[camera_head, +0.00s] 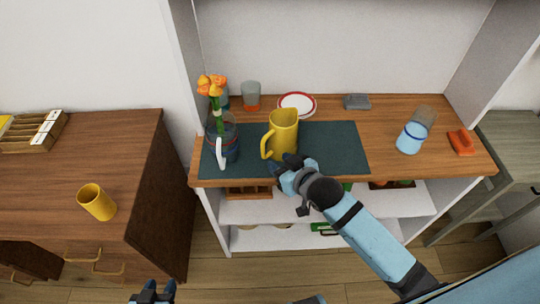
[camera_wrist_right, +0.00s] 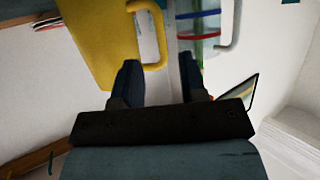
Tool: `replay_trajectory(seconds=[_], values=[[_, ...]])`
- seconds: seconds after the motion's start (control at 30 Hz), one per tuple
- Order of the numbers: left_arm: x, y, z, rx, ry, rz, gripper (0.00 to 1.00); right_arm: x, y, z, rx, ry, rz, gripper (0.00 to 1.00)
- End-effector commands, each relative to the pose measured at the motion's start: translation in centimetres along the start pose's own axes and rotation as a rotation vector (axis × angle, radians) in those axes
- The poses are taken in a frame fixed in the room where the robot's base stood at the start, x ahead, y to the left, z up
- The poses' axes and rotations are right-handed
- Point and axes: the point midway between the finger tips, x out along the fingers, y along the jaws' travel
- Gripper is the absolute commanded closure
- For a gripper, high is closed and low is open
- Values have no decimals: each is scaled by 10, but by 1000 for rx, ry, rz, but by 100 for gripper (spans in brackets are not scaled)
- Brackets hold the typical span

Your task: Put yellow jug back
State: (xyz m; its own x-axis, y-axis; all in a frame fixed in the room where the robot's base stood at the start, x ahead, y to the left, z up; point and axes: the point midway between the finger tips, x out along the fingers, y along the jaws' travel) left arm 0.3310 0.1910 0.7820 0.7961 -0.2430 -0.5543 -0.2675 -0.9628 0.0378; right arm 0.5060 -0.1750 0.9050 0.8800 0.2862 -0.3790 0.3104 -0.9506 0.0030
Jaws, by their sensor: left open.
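The yellow jug (camera_head: 284,127) stands upright on the dark mat (camera_head: 335,148) on the wooden shelf top, its handle to the left. My right gripper (camera_head: 287,164) is at the jug's near side, low by its base. In the right wrist view the jug (camera_wrist_right: 97,38) fills the upper left. My right gripper (camera_wrist_right: 160,75) is open there, with the jug's handle just past its fingertips; I cannot tell whether they touch. My left gripper (camera_head: 153,290) is open and empty at the bottom edge, far from the jug.
A glass pitcher with orange flowers (camera_head: 222,138) stands close left of the jug. Behind are a tumbler (camera_head: 251,96) and a red-rimmed plate (camera_head: 297,104). A blue-banded glass (camera_head: 411,138) and an orange item (camera_head: 461,142) are right. A yellow cup (camera_head: 97,202) sits on the left cabinet.

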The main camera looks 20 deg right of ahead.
Motion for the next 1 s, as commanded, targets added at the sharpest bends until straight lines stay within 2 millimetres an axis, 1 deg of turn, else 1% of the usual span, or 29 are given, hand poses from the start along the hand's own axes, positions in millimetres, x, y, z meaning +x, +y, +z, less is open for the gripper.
replay_trajectory(seconds=[0.03, 0.1, 0.2, 0.27, 0.37, 0.4, 0.47, 0.5, 0.6, 0.7, 0.8, 1.0], values=[[0, 0, 0, 0, 0, 0, 57, -9, 0, 1, -1, -1, 0, 61], [0, 0, 0, 1, 0, 0, 57, -19, 0, 1, 0, -2, 0, 61], [0, 0, 0, 1, 0, 0, 57, -28, 0, 1, 0, -2, 0, 61], [0, 0, 0, 1, 0, 0, 57, -32, -1, 6, 3, -8, -1, 61], [0, 0, 0, 1, -1, 0, 57, -42, -7, 36, 16, -41, 0, 61], [0, 0, 0, 1, -1, -1, 57, -48, -11, 54, 23, -61, 0, 61], [0, 0, 1, 1, -1, -1, 57, -60, -17, 85, 34, -94, 2, 61], [0, 0, 1, 1, -1, -1, 57, -69, -22, 104, 41, -117, 5, 61], [0, 0, 1, 2, -2, -1, 57, -91, -31, 145, 53, -161, 12, 61], [0, 0, 1, 2, -2, -1, 57, -107, -37, 171, 58, -191, 18, 61], [0, -1, 1, 2, -3, -1, 57, -113, -39, 181, 56, -202, 21, 61], [0, -1, 1, 2, -3, -1, 57, -113, -39, 181, 55, -201, 21, 61]])
